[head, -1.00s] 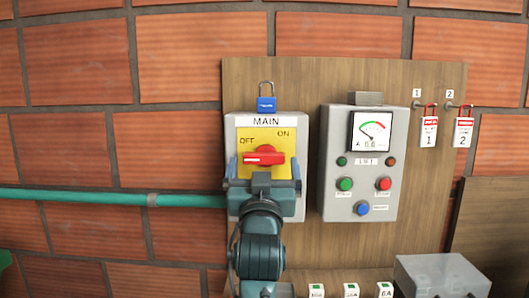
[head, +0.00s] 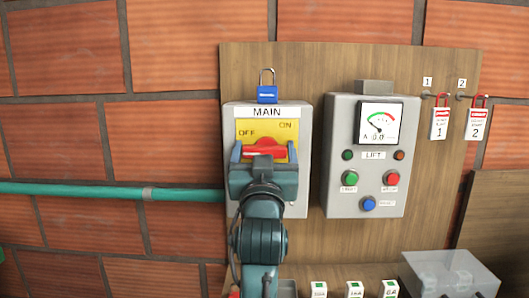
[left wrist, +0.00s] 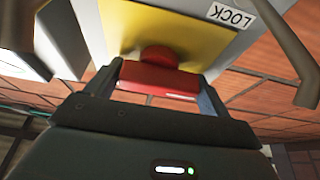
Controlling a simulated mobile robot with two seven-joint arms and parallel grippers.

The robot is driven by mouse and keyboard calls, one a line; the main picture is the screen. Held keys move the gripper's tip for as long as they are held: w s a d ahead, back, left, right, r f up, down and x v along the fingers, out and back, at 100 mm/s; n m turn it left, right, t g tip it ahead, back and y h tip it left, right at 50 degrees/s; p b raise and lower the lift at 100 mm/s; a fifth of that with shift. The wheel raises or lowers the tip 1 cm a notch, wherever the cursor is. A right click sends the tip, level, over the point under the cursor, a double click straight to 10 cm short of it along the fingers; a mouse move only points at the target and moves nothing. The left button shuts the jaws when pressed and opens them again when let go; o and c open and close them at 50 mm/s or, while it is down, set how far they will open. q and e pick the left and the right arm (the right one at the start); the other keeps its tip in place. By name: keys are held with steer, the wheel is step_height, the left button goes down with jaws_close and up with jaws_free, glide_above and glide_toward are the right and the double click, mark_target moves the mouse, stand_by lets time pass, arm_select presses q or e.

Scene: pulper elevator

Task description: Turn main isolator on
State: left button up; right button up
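The main isolator is a grey box labelled MAIN (head: 300,190) with a yellow plate (head: 282,130) marked OFF at left and ON at right. Its red handle (head: 265,147) lies nearly level; it also shows in the left wrist view (left wrist: 158,82). My left gripper (head: 264,155) is at the handle from the front and below. Its fingers stand wide open, one beside each end of the handle; contact cannot be told. The gripper hides the lower part of the box. My right gripper is not in view.
A blue padlock (head: 267,94) sits on top of the isolator. A grey LIFT panel (head: 340,200) with meter and buttons stands to the right. Red tagged padlocks (head: 440,120) hang further right. A clear box (head: 445,270) is at lower right. A green pipe (head: 100,188) enters from the left.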

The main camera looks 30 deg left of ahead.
arm_select(q)
steer(key=c, duration=0.6)
steer(key=shift+o, duration=0.2)
steer(key=shift+m, duration=0.4)
steer(key=m+t+h, duration=0.1)
steer(key=m+h, duration=0.1)
steer(key=m, duration=0.2)
steer(key=shift+r, duration=0.15)
steer(key=m+h, duration=0.1)
steer(key=m, duration=0.2)
steer(key=m+h, duration=0.2)
steer(key=m, duration=0.1)
steer(key=m+h, duration=0.1)
steer(key=m, duration=0.2)
steer(key=m+g+h, duration=0.1)
steer(key=m, duration=0.3)
steer(key=shift+r+h, duration=0.15)
steer(key=shift+h, duration=0.25)
steer(key=shift+w+d+m+g+h, duration=0.1)
steer(key=shift+m+g+h, duration=0.25)
steer(key=shift+m, duration=0.75)
steer(key=shift+d+m+g+h, duration=0.15)
steer(key=shift+m+g, duration=0.3)
steer(key=shift+m, duration=0.65)
steer(key=shift+a, duration=0.1)
